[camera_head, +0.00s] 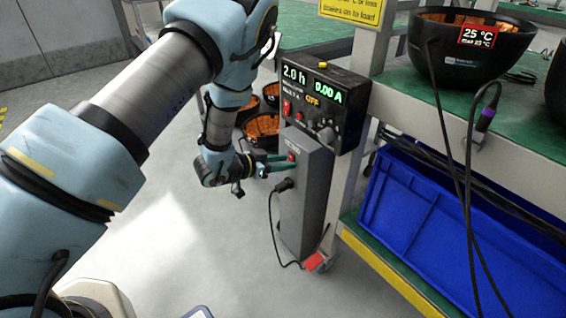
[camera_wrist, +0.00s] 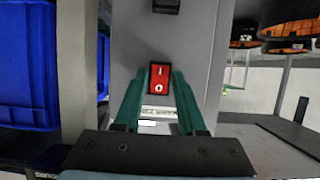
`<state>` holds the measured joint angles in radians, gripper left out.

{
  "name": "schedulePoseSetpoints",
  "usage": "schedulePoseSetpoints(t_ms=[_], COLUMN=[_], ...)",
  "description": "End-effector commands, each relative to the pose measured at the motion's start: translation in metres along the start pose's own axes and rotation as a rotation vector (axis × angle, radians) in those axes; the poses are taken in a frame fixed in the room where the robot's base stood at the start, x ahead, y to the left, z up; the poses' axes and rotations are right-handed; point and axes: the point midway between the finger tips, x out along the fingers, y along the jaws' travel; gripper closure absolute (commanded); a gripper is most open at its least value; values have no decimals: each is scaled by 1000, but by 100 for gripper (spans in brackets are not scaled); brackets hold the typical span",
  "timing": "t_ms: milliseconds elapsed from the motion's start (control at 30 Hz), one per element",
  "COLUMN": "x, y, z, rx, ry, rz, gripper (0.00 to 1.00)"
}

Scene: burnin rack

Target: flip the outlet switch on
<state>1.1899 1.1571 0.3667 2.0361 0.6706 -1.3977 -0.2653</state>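The outlet switch (camera_wrist: 160,78) is a red rocker marked I and O on the front of a grey outlet box (camera_head: 305,200). In the head view the switch (camera_head: 291,157) shows as a small red patch near the top of the box. My gripper (camera_head: 279,164) has two green fingers reaching toward the box front. In the wrist view the fingers are apart, one on each side of the switch, with nothing held. Whether the fingertips touch the box I cannot tell. Which side of the rocker is pressed in is not clear.
A black control unit (camera_head: 325,108) above the box reads 2.0 h, 0.00 A and OFF. A black plug (camera_head: 284,185) with a cable sits just below the switch. A blue crate (camera_head: 430,225) is on the rack's lower shelf. Black bowls stand on the bench and behind. Open floor lies left.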

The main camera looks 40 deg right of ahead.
Motion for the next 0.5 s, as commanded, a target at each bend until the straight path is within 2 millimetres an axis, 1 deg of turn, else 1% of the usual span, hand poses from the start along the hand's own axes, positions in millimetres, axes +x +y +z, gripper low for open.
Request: schedulePoseSetpoints(t_ms=[33,300,333,500], x=[0,0,0,0], y=[0,0,0,0], z=[0,0,0,0], rx=[0,0,0,0], ry=[0,0,0,0], rz=[0,0,0,0], gripper=[67,98,100,100])
